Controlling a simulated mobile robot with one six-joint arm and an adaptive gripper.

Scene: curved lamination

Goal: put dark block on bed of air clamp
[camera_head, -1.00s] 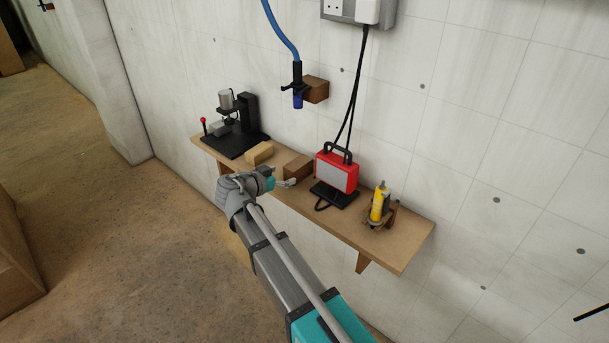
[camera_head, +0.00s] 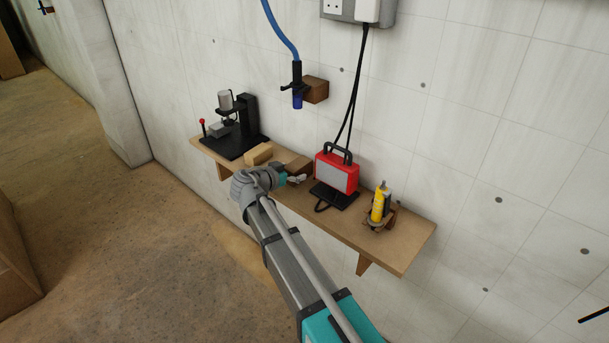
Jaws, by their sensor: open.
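The dark brown block (camera_head: 298,163) lies on the wall shelf, right of a paler wooden block (camera_head: 258,153). The air clamp (camera_head: 247,115) stands at the shelf's left end, with a black base and upright, a silver cylinder and a small grey bed (camera_head: 219,129) under it. The bed looks bare. My gripper (camera_head: 296,179) is open at the near side of the dark block, its fingers pointing right. It hides the block's lower front, and I cannot tell whether they touch.
A red work lamp (camera_head: 337,172) stands right of the dark block, close to my fingers. A yellow bottle (camera_head: 378,204) sits in a holder farther right. A blue air hose (camera_head: 279,30) ends at a wall bracket above. The shelf's right end (camera_head: 410,243) is clear.

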